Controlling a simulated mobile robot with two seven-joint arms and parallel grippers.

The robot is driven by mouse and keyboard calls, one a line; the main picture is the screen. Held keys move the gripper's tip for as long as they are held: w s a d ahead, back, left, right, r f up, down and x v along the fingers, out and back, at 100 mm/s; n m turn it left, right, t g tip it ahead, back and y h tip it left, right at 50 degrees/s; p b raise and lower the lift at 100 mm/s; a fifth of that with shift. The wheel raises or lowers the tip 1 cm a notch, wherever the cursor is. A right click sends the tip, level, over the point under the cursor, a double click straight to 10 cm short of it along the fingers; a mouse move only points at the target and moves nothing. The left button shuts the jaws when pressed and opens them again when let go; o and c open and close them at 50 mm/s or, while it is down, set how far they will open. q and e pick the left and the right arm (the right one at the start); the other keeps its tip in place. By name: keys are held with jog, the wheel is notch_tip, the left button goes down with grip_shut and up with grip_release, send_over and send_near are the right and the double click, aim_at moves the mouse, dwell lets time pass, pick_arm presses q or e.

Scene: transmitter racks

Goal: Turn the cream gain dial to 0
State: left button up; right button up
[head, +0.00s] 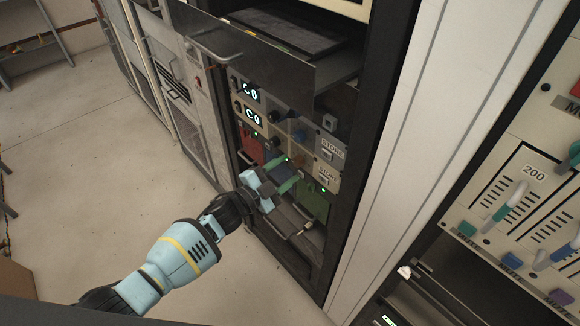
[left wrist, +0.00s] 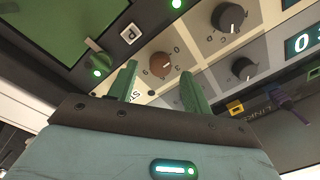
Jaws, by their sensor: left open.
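A brown dial (left wrist: 160,65) with printed numbers around it, a 0 among them, sits on a cream panel (left wrist: 190,50) in the left wrist view. In the head view the brown dial (head: 298,159) is small, on the cream panel (head: 327,168). No gain label is legible, and I cannot tell where the dial points. My left gripper (head: 283,174) is open in front of the rack. In the left wrist view its green fingers (left wrist: 158,70) appear on either side of the brown dial; I see no clear contact. My right gripper is not in view.
Black dials (left wrist: 228,17) and (left wrist: 243,68) sit beside the brown one. An open dark panel with a handle (head: 240,50) juts out above. A mixer with sliders (head: 515,190) stands at the right.

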pick_arm(q)
jog(key=v, duration=0.5)
jog(key=shift+s+a, duration=0.1)
jog(key=shift+a, duration=0.05)
